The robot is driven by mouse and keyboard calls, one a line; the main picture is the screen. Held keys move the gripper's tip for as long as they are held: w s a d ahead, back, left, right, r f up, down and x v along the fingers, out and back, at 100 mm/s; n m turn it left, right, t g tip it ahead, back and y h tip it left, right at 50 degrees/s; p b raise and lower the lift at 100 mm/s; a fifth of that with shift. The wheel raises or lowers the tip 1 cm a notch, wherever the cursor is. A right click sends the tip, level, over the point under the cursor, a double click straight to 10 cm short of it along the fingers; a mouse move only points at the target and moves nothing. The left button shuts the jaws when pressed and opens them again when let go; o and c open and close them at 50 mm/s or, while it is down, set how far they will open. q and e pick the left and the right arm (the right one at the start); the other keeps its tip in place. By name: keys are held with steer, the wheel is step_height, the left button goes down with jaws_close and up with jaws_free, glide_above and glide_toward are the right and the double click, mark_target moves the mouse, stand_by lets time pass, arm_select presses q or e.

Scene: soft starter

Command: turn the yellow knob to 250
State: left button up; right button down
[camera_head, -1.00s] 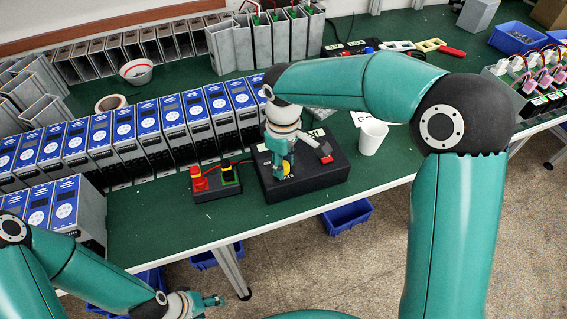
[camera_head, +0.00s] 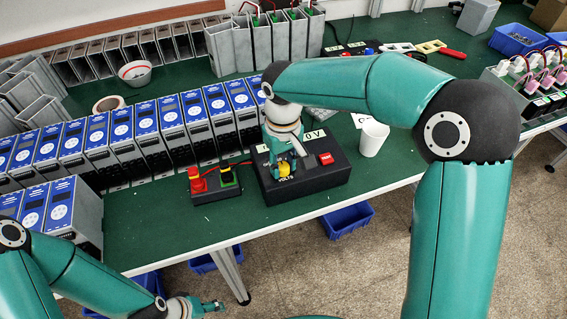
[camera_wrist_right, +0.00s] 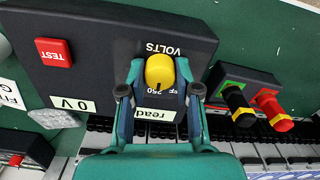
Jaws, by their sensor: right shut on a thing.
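The yellow knob (camera_wrist_right: 160,72) sits on a black box (camera_wrist_right: 100,30) under the word VOLTS. My right gripper (camera_wrist_right: 160,84) is shut on it, with one finger on each side. The marking 250 shows just below the knob in the wrist view, where a dark mark on the knob's edge points; its exact setting is hard to tell. A label on the box reads 0 V (camera_wrist_right: 72,104). In the head view the knob (camera_head: 285,169) shows beside my right fingers. My left gripper (camera_head: 208,305) is low, in front of the table, its opening unclear.
A red TEST button (camera_wrist_right: 53,52) is on the same box. A small black box with red and green sockets and plugs (camera_head: 214,183) stands left of it. A white cup (camera_head: 372,138) is to the right. A row of blue-faced units (camera_head: 123,140) stands behind.

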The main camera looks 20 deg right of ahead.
mark_target(284, 166)
steer(key=shift+r, duration=0.1)
steer(key=c, duration=0.8)
jaws_free()
step_height(284, 166, up, 12)
stand_by(0.3)
